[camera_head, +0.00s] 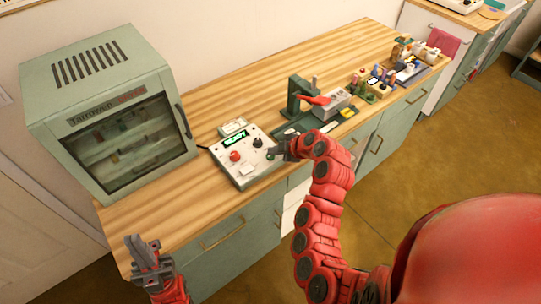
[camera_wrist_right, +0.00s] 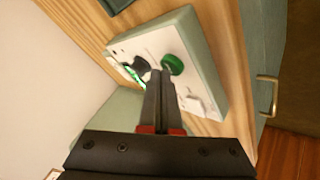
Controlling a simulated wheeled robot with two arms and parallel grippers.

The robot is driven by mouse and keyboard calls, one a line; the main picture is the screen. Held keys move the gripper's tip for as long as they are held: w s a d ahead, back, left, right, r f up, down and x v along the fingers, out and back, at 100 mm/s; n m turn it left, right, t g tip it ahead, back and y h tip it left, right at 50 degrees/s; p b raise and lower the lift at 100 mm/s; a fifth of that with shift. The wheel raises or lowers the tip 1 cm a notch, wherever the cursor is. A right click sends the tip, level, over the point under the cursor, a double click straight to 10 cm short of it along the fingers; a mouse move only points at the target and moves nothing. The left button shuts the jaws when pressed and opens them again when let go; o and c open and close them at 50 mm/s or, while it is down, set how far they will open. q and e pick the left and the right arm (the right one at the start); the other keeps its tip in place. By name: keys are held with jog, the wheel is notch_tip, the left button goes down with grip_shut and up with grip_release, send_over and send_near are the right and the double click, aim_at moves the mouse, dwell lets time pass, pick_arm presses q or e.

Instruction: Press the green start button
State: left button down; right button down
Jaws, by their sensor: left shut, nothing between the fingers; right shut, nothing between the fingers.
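The control box (camera_head: 243,172) is a pale panel with a lit green display (camera_head: 236,140), a red knob (camera_head: 234,156) and a black knob (camera_head: 258,143). In the right wrist view, the round green button (camera_wrist_right: 173,65) stands on the box beside the black knob (camera_wrist_right: 138,65). My right gripper (camera_head: 276,154) is shut and empty at the box's right side. Its fingertips (camera_wrist_right: 160,76) overlap the panel just beside the green button; I cannot tell whether they touch it. My left gripper (camera_head: 142,248) is shut and empty by the table's front left edge.
A green-grey cabinet (camera_head: 97,62) with a glass door stands left of the box on the wooden table (camera_head: 212,97). A green press with a red lever (camera_head: 314,100) stands to the right, with several small bottles and tools beyond it.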

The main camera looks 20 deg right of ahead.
aim_at(274, 157)
jog(key=shift+f+b, duration=0.4)
jog(key=shift+b, duration=0.15)
dwell(0.4)
jog(key=shift+r, duration=0.9)
jog(key=shift+r, duration=0.1)
jog(key=shift+r+b, duration=0.5)
jog(key=shift+r, duration=1.95)
